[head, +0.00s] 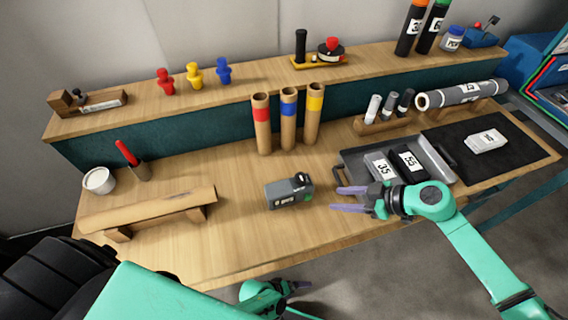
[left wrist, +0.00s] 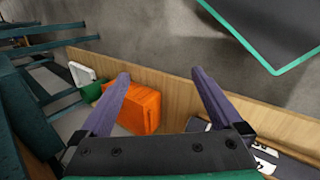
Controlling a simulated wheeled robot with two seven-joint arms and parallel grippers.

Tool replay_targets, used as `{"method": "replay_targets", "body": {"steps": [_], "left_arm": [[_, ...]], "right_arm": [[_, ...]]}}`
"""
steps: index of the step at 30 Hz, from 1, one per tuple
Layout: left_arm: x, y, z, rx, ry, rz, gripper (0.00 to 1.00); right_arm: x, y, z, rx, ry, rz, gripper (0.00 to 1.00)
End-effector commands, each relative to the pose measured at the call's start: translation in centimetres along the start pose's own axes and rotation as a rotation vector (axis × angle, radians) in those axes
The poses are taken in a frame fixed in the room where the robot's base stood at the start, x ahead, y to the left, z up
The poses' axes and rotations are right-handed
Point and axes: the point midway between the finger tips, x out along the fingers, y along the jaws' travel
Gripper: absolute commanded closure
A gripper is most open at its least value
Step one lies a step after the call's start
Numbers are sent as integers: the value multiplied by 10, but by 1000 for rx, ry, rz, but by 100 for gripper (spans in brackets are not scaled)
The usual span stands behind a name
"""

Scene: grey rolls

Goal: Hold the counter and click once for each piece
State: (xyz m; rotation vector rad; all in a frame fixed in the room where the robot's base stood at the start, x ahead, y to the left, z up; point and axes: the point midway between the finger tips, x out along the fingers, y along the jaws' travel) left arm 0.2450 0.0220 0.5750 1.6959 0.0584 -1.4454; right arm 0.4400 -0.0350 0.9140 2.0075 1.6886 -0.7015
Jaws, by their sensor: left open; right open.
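The counter (head: 284,192), a small grey box with a number display, a dark knob and a green part, stands on the table front. My right gripper (head: 338,199) is open, its fingers pointing left toward the counter and just apart from it. My left gripper (head: 300,297) is low before the table's front edge, partly cut by the frame; its open, empty fingers show in the left wrist view (left wrist: 165,95). Which things count as pieces is unclear. Small rolls (head: 389,105) stand in a wooden rack.
A wooden bench rest (head: 150,211), white cup (head: 99,180) and red-handled tool (head: 128,154) are at left. Banded tubes (head: 288,118) stand behind the counter. A black mat (head: 515,146) is at right. In the left wrist view an orange box (left wrist: 143,110) sits beside a wooden edge.

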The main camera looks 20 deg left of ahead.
Motion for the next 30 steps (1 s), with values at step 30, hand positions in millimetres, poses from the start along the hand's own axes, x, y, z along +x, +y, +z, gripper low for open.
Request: {"method": "replay_targets", "body": {"steps": [30], "left_arm": [[-256,333,56,-2004,-445,-926,0]], "right_arm": [[0,0,0,0,1,0,50]]}}
